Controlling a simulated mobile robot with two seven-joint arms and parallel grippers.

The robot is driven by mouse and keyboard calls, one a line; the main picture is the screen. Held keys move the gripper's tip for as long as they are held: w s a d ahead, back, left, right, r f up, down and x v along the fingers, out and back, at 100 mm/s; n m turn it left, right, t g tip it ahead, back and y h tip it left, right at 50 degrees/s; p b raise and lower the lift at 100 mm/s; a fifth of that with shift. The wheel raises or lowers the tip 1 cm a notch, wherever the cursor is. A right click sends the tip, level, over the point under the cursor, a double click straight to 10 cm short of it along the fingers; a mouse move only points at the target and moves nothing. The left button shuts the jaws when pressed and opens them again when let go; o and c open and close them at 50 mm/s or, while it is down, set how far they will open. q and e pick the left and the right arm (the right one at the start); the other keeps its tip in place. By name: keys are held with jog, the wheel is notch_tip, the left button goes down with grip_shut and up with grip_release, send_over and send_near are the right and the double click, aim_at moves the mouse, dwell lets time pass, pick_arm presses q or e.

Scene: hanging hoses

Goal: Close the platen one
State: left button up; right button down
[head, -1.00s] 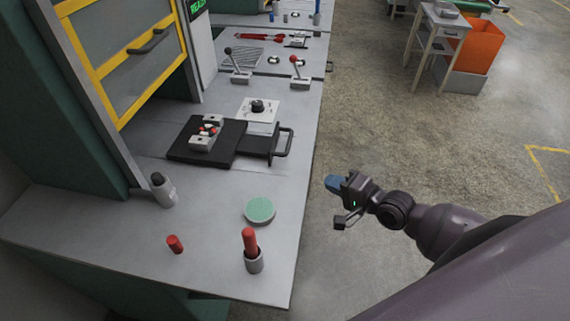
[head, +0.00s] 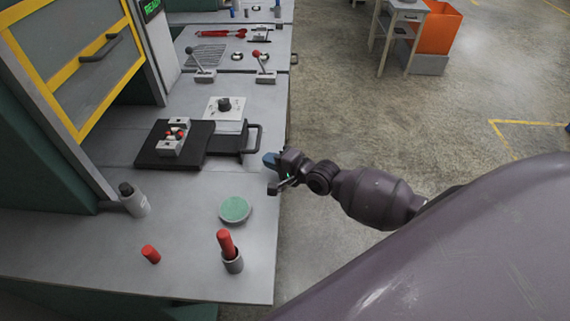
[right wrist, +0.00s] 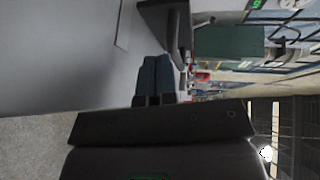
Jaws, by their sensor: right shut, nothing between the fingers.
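The black platen (head: 150,155) lies flat on the grey bench, pulled out in front of the press opening. It carries a pale fixture (head: 174,140) with small red and white parts. A black bar handle (head: 257,139) sticks out from its right side near the bench edge. My right gripper (head: 270,160) is shut and empty, with its blue fingertips just right of and below the handle, apart from it. In the right wrist view the shut fingers (right wrist: 155,76) point toward a dark shape at the top, likely the platen or its handle. My left gripper is out of view.
A yellow-framed guard (head: 100,60) stands raised at the left. A green disc (head: 235,209), a red-topped holder (head: 231,255), a red cylinder (head: 151,254) and a grey bottle (head: 133,200) stand on the near bench. Two levers (head: 262,70) stand farther back.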

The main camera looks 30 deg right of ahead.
jog(key=shift+w+a+r, duration=0.1)
jog(key=shift+w+a, duration=0.15)
jog(key=shift+w, duration=0.3)
jog(key=shift+w+a, duration=0.25)
jog(key=shift+w, duration=0.25)
jog(key=shift+w+a, duration=0.1)
